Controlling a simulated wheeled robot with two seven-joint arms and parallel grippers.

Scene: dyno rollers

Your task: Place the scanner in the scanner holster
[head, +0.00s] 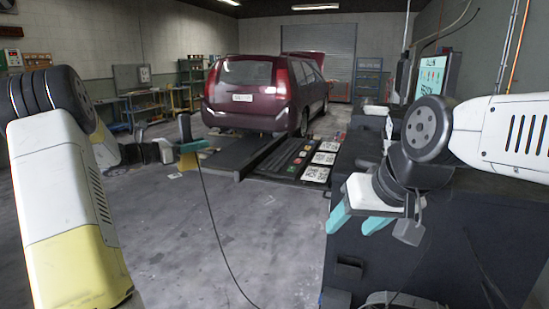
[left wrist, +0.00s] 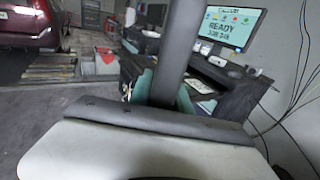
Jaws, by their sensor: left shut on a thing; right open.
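The dark scanner (head: 185,128) is held upright in my left gripper (head: 190,147), whose teal fingers are shut on it, out over open floor. A thin black cable (head: 212,220) hangs from it to the floor. In the left wrist view the scanner (left wrist: 181,50) is a dark upright bar between teal fingers. My right gripper (head: 358,218) is open and empty in front of the dark cabinet. A small dark box-like fixture (head: 348,268) is on the cabinet's front; I cannot tell if it is the holster.
The dark cabinet (head: 440,250) fills the right side. A monitor reading READY (left wrist: 232,27) stands on the workstation. A maroon car (head: 262,90) stands behind black floor rollers (head: 285,160) and several printed white plates. The floor (head: 160,235) in the middle is clear except for the cable.

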